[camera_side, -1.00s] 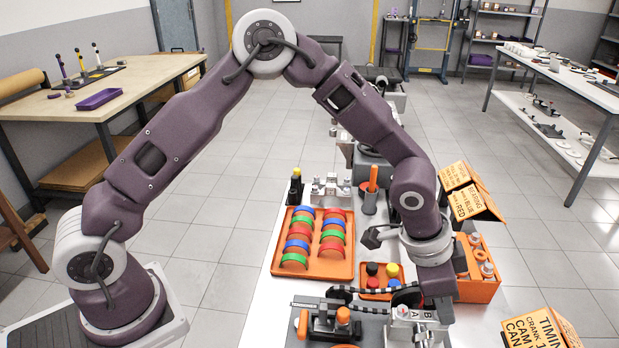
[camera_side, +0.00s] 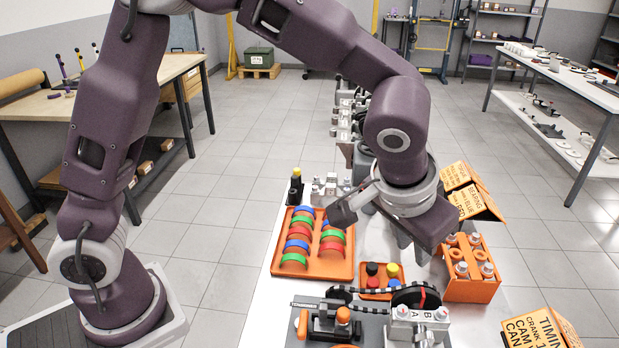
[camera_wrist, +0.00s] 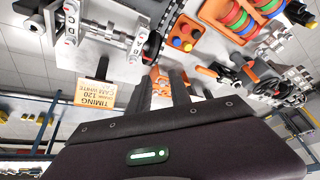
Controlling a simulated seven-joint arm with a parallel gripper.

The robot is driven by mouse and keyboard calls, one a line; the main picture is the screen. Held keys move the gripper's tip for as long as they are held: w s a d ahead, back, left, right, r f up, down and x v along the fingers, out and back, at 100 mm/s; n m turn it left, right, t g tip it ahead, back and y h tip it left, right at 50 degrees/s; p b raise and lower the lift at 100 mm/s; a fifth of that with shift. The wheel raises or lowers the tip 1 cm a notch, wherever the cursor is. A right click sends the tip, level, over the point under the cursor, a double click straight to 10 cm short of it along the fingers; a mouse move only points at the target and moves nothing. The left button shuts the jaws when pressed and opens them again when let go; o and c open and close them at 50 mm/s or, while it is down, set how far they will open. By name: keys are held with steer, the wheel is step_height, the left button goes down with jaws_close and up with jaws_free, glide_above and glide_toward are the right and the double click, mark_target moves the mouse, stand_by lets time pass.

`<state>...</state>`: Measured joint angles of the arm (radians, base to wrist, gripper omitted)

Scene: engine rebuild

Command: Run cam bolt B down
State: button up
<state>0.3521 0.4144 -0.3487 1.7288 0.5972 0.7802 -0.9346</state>
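The cam end block (camera_side: 418,328), marked A and B, stands at the front of the bench in the side view. Pale bolt heads show on top, with bolt B (camera_side: 441,314) at the right; how deep it sits cannot be told. A block with round bolt heads also shows top left in the wrist view (camera_wrist: 68,22). My gripper (camera_side: 415,252) is above and behind the block, beside the orange bolt caddy (camera_side: 472,290). In the wrist view its two fingers (camera_wrist: 162,88) stand apart, with the caddy (camera_wrist: 160,80) seen beyond the gap. I see nothing held.
An orange tray of coloured half-rings (camera_side: 345,273) lies left. A small orange tray with coloured knobs (camera_side: 369,283) sits behind the toothed belt (camera_side: 365,292). Orange-and-yellow sign boards (camera_side: 540,328) stand right. Bare white bench (camera_side: 265,320) shows at the left.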

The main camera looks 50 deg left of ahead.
steer(key=s+a+r, duration=0.4)
steer(key=a, duration=0.2)
steer(key=s+a+r+y, duration=0.1)
steer(key=s+a+r, duration=0.3)
steer(key=a, duration=0.3)
steer(key=shift+s+n, duration=0.3)
steer(key=shift+s, duration=0.05)
